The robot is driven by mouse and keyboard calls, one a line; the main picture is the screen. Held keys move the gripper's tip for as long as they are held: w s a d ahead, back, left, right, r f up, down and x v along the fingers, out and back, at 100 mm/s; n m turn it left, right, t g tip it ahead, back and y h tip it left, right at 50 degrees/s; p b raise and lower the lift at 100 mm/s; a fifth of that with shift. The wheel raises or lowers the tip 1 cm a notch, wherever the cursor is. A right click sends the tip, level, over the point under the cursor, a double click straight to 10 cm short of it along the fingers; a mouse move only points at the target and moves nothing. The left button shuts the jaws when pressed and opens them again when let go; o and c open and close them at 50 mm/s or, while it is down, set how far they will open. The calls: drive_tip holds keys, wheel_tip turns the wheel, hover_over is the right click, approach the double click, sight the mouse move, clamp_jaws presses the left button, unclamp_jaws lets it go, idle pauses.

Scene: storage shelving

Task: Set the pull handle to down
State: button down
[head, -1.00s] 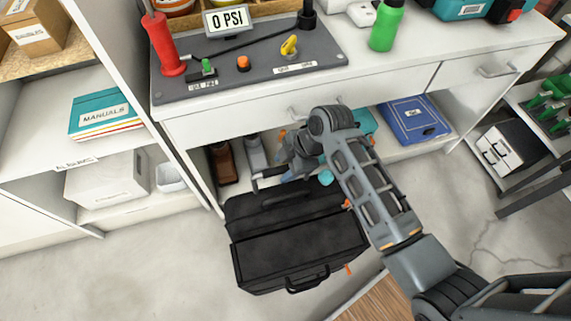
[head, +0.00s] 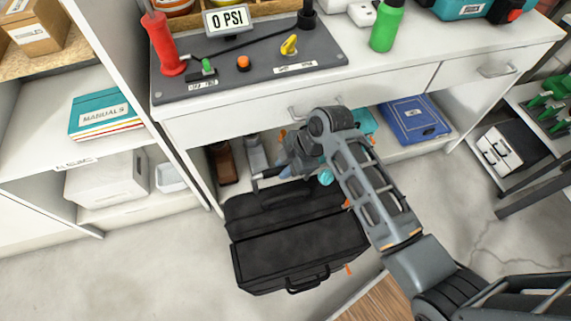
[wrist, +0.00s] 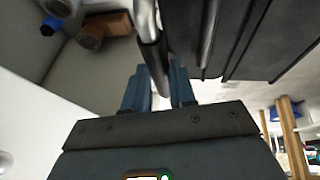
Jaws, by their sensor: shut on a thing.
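A black wheeled tool case (head: 300,252) stands on the floor in front of the workbench. Its pull handle (head: 267,174) shows as a dark bar raised behind the case. In the wrist view, the dark pull handle (wrist: 151,50) runs down between the two blue fingers. My gripper (head: 285,172) is at the handle, and in the wrist view my gripper (wrist: 158,88) is shut on it. My wrist hides part of the handle in the head view.
The workbench (head: 450,55) overhangs behind the case, with a drawer handle (head: 315,107) close above my wrist. A blue case (head: 414,120) and several other items sit on the low shelf. The floor (head: 170,265) left of the case is clear.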

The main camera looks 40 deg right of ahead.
wheel_tip(320, 180, down, 4)
drive_tip(key=shift+f+b, duration=0.2)
drive_tip(key=shift+b, duration=0.75)
drive_tip(key=shift+s, duration=0.1)
drive_tip(key=c, duration=0.9)
unclamp_jaws()
drive_tip(key=shift+r, duration=0.1)
drive_tip(key=shift+p+v, duration=0.9)
drive_tip(key=shift+v, duration=2.85)
drive_tip(key=shift+d, duration=0.1)
